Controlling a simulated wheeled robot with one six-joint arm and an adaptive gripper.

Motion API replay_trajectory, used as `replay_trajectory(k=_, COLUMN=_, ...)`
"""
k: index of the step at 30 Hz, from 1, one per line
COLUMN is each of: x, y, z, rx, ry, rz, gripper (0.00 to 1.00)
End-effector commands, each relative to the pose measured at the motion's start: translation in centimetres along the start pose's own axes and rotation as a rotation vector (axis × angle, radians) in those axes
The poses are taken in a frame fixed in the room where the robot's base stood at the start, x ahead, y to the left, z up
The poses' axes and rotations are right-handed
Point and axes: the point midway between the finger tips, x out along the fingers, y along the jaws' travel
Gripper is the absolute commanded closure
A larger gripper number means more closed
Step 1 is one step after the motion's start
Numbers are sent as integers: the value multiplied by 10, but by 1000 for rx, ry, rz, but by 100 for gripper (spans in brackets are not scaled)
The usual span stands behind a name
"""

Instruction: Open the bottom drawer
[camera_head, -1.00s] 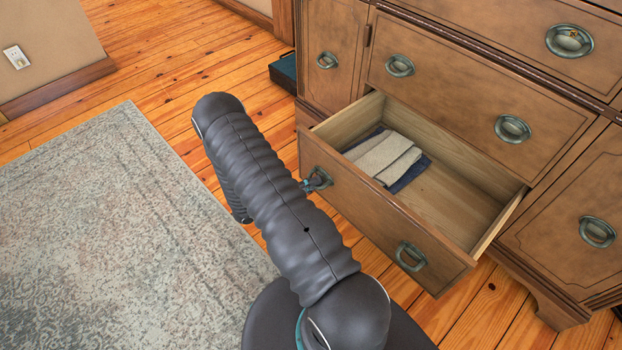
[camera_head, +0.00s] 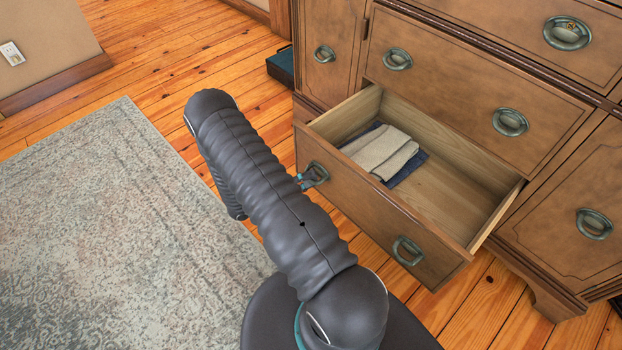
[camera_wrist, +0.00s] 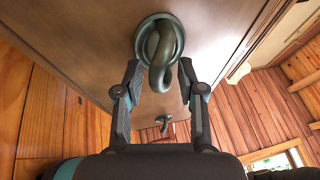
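The bottom drawer (camera_head: 375,220) of the wooden dresser stands pulled well out, its inside in view. It has two dark green metal handles, a left one (camera_head: 316,174) and a right one (camera_head: 407,250). My gripper (camera_head: 303,180) is at the left handle, mostly hidden behind my arm. In the wrist view my gripper (camera_wrist: 159,75) has its two fingers apart, one on each side of the hanging handle loop (camera_wrist: 161,70). Gaps show between the loop and the fingers, so it does not grip the handle. The drawer front (camera_wrist: 90,25) is just beyond the fingertips.
Folded beige and dark blue cloths (camera_head: 385,155) lie in the drawer. The dresser's upper drawer (camera_head: 455,95) and side door (camera_head: 570,215) are closed. A dark box (camera_head: 281,66) is on the floor left of the dresser. A faded rug (camera_head: 110,220) covers the floor at left.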

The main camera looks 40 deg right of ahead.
Motion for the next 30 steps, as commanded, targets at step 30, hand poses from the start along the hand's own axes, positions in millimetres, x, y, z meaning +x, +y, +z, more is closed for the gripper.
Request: replay_trajectory(k=30, x=-113, y=0, z=-1, rx=-1, ry=2, rz=-1, gripper=61)
